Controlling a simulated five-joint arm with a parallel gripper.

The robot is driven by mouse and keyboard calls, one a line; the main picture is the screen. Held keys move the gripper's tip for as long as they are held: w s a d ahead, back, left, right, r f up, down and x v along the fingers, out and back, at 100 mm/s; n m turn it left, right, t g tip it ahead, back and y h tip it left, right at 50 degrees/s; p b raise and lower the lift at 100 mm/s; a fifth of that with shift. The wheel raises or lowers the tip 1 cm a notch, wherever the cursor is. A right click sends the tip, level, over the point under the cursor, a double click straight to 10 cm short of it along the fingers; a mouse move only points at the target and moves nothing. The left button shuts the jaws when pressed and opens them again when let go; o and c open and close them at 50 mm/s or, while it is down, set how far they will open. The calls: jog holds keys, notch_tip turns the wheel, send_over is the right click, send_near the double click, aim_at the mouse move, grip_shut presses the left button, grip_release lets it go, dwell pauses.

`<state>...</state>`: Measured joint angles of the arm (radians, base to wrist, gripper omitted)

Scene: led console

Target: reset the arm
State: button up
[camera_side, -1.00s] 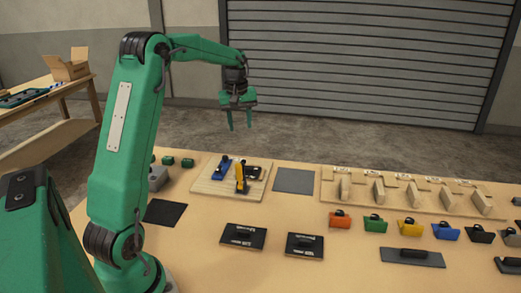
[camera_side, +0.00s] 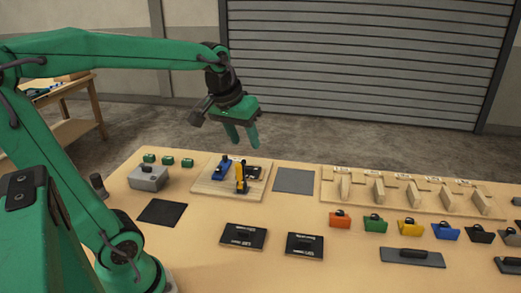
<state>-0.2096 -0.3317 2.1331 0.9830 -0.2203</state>
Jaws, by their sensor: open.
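My gripper (camera_side: 241,136) is open and empty, with its two green fingers pointing down. It hangs in the air above the back part of the table, over the wooden board (camera_side: 207,188) as seen in the picture. My green arm reaches across the upper left of the view, its forearm nearly level. On the board are a blue part (camera_side: 221,168), an upright yellow part (camera_side: 241,178) and a dark part (camera_side: 254,172). The gripper is apart from all of them.
A grey box (camera_side: 148,178) and small green blocks (camera_side: 168,161) stand at the left. Dark pads (camera_side: 162,212) and two black plates (camera_side: 243,236) lie flat. Coloured handled blocks (camera_side: 375,224) line the right, before a wooden rack (camera_side: 400,208).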

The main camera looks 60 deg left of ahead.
jog(key=s+d+f+m+t, duration=0.1)
jog(key=s+d+f+m, duration=0.2)
jog(key=s, duration=0.6)
jog(key=shift+s+d+f+m+t+h, duration=0.3)
jog(key=shift+d+m, duration=0.7)
jog(key=shift+d, duration=0.9)
